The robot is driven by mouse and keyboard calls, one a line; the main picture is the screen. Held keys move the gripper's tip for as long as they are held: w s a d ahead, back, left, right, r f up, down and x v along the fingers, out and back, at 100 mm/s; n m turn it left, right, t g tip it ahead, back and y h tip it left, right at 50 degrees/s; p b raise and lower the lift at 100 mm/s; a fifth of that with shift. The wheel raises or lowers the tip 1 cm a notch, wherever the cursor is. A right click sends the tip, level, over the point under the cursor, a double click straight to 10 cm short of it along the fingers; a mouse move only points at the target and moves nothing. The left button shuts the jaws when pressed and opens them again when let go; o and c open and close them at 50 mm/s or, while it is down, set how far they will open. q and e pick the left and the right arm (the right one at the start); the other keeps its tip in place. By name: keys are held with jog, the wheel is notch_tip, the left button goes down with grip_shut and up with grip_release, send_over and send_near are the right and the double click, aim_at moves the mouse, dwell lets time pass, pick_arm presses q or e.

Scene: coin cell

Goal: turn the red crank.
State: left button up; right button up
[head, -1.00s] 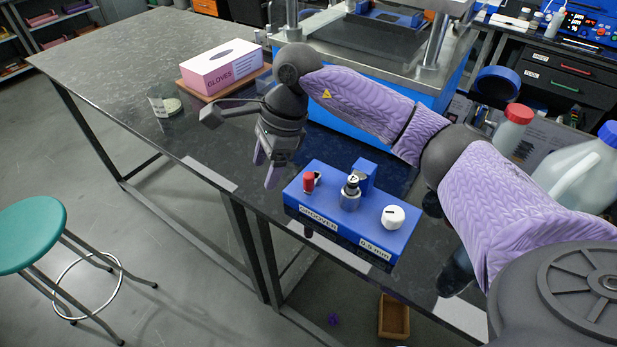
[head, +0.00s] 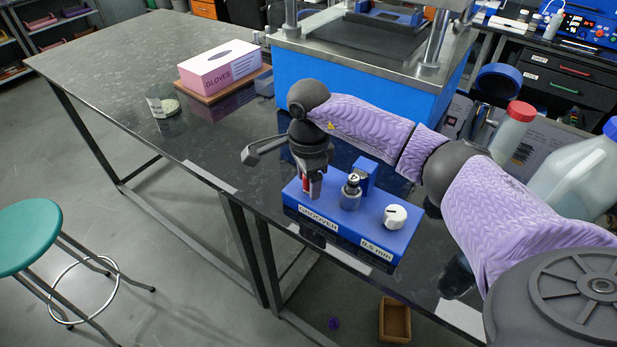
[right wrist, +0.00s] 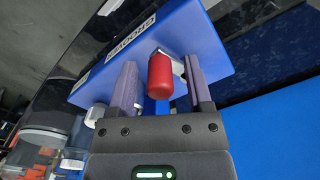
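The red crank (right wrist: 160,76) is a red knob on the blue groover base (head: 345,222), at the left end of the block in the head view. My right gripper (head: 311,190) is right over the crank, pointing down, and mostly hides it in the head view. In the right wrist view the gripper's purple fingers (right wrist: 160,82) stand on either side of the red knob. A gap shows on the left; the right finger is close to the knob, and contact there is unclear. My left gripper is not in view.
On the block, a metal post (head: 351,192) and a white dial (head: 395,216) stand right of the crank. A blue press (head: 360,100) stands behind. A glove box (head: 219,67) and a glass beaker (head: 163,101) are farther left. The table's front edge is close to the block.

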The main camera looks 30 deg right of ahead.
grip_shut()
jog(key=m, duration=0.1)
jog(key=w+m, duration=0.1)
jog(key=m, duration=0.1)
jog(key=shift+w+a+m, duration=0.15)
jog(key=shift+a+m, duration=0.15)
jog(key=m, duration=0.1)
jog(key=w+m, duration=0.1)
jog(key=m, duration=0.2)
jog(key=shift+w+a+m, duration=0.15)
jog(key=shift+w+m, duration=0.15)
jog(key=shift+w, duration=0.05)
jog(key=m, duration=0.1)
jog(key=w+m, duration=0.1)
jog(key=m, duration=0.2)
jog(key=shift+w+d, duration=0.25)
jog(key=shift+w+d+m, duration=0.25)
jog(key=shift+w+m, duration=0.05)
jog(key=shift+m, duration=0.85)
jog(key=shift+w+d+m, duration=0.2)
jog(key=shift+w+m, duration=0.1)
jog(key=shift+m, duration=0.85)
